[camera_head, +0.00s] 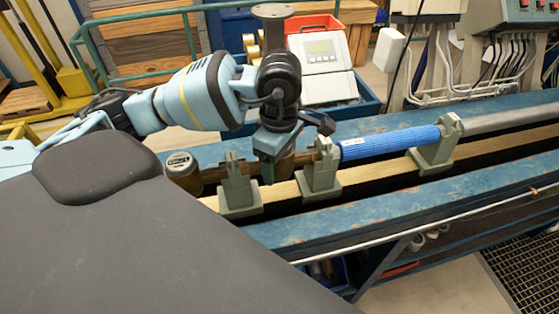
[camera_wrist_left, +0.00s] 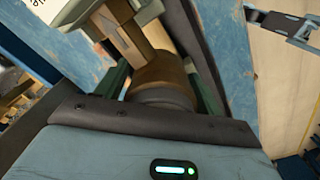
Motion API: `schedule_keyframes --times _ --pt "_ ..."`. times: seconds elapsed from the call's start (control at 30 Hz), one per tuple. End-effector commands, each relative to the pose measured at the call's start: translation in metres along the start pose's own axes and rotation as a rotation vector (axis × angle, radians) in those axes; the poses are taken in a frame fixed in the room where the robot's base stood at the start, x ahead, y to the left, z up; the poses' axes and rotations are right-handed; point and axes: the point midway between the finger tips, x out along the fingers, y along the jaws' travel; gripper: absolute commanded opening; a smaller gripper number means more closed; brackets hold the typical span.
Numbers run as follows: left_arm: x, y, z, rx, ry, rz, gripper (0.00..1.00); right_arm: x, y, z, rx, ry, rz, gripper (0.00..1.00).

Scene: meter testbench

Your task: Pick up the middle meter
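My left gripper (camera_head: 274,152) points down over the test bench in the head view, between two grey-green clamps. Brass-coloured metal shows right beside and behind its fingers, probably the middle meter, but the gripper hides most of it. In the left wrist view a brown-brass rounded body (camera_wrist_left: 162,78) lies straight ahead of the gripper's dark front edge. Whether the fingers touch it or are closed on it cannot be seen. Another brass meter with a round cap (camera_head: 183,168) sits to the left of the gripper. My right gripper is not identifiable in these views.
The clamps (camera_head: 240,188), (camera_head: 321,175) and (camera_head: 437,153) stand along the blue bench rail (camera_head: 330,228). A blue ribbed cylinder (camera_head: 390,143) lies in line to the right. A white device with a display (camera_head: 322,68) stands behind. A dark grey surface (camera_head: 160,250) fills the lower left.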

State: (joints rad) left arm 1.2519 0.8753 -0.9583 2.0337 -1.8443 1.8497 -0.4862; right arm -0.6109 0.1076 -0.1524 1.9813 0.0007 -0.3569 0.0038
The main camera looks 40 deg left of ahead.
Motion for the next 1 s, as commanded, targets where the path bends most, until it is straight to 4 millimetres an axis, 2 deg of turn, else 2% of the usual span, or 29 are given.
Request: schedule_keyframes --times 0.07,0.43,0.77,1.0 --pt "0.0 0.0 0.0 0.0 0.0 0.0 0.57 0.0 0.0 0.0 -0.002 -0.001 0.0 0.36" --pt "-0.001 0.0 0.0 0.0 0.0 0.0 0.09 -0.001 0.003 0.002 -0.013 -0.003 -0.001 0.36" --pt "-0.009 0.001 0.0 0.0 -0.002 0.005 0.09 -0.001 0.003 0.002 -0.014 -0.003 -0.001 0.36" --pt "-0.047 0.002 0.001 0.0 -0.003 0.01 0.09 -0.001 0.002 0.002 -0.01 -0.004 -0.001 0.36"
